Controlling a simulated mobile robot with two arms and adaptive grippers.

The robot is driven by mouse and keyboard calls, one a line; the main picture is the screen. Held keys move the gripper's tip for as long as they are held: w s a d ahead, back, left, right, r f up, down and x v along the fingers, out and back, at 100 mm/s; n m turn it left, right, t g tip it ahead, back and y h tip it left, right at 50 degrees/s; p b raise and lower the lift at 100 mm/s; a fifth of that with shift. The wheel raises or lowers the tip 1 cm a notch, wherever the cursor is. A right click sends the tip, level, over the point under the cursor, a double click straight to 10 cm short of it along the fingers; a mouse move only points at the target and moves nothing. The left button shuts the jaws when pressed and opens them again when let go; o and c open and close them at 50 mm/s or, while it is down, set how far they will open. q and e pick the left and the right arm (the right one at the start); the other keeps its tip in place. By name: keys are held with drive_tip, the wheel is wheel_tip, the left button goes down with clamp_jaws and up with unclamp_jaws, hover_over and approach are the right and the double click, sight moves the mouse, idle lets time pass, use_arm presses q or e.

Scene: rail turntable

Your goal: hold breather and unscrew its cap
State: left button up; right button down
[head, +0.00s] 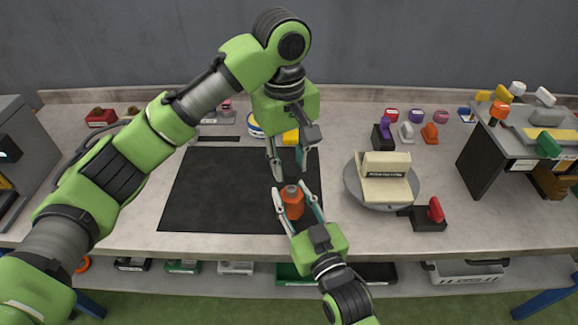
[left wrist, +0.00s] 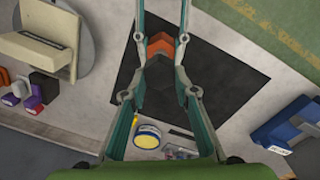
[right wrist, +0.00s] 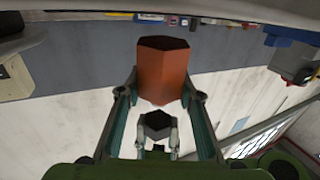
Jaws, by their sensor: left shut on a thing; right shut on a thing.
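The breather is an orange hexagonal body (head: 293,208). My right gripper (head: 289,192) is shut on it and holds it upright above the front of the dark mat (head: 200,195). The body (right wrist: 162,68) fills the space between the right fingers in the right wrist view. My left gripper (head: 288,173) reaches down from directly above. In the right wrist view, a dark hexagonal piece, apparently the cap (right wrist: 157,123), sits between the left fingers, which are shut on it. In the left wrist view the orange body (left wrist: 160,43) shows beyond the left fingers. I cannot tell whether cap and body touch.
A round grey turntable (head: 357,196) with a cream block (head: 387,190) stands to the right. A red-handled black part (head: 430,217) lies near the front edge. A dark rack (head: 490,155) stands far right. A yellow-and-white round container (head: 254,127) is behind the mat. The mat's left half is clear.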

sight(290, 167)
use_arm(q)
drive_tip(key=shift+r, duration=1.55)
use_arm(e)
drive_tip(key=c, duration=1.4)
unclamp_jaws()
drive_tip(key=shift+o, duration=0.2)
drive_tip(key=v, duration=1.2)
drive_tip(key=shift+d+f, duration=0.1)
